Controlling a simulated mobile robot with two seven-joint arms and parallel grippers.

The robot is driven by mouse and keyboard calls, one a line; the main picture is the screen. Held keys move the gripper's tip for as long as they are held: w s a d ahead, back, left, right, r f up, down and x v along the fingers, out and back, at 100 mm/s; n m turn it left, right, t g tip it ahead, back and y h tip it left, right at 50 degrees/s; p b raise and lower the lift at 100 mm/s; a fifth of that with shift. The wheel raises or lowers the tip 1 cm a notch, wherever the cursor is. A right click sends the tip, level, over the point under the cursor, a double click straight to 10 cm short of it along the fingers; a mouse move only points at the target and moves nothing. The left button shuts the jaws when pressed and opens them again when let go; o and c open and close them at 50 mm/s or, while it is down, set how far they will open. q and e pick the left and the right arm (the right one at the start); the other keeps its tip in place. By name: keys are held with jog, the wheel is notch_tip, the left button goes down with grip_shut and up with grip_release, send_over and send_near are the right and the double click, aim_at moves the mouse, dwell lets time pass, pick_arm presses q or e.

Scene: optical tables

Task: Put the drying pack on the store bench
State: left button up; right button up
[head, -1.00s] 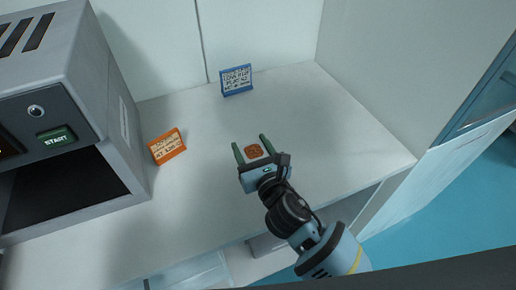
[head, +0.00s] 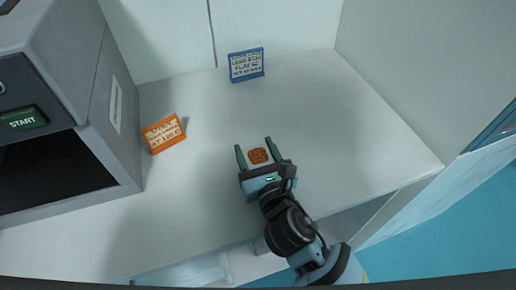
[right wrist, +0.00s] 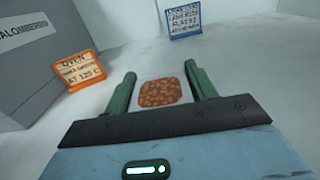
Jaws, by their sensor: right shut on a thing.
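The drying pack, a small white pack with a brown-orange speckled window, (head: 258,156) sits between the green fingers of my right gripper (head: 256,150). It also shows between the fingertips in the right wrist view (right wrist: 160,92). My right gripper is shut on it and is over the pale bench top (head: 330,130). I cannot tell whether the pack touches the bench. My left gripper is not in view.
A grey oven (head: 100,110) with a green START button and dark open chamber stands at left. An orange sign (head: 164,133) stands beside it, and a blue-framed sign (head: 246,65) stands near the back wall. The bench top to the right is clear.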

jog(key=shift+f, duration=0.2)
jog(key=o, duration=1.1)
jog(key=shift+c, duration=0.2)
jog(key=shift+r, duration=0.1)
jog(key=shift+s+r, duration=0.1)
jog(key=shift+s, duration=0.1)
jog(key=v, duration=1)
jog(key=shift+d, duration=0.1)
jog(key=shift+v, duration=0.85)
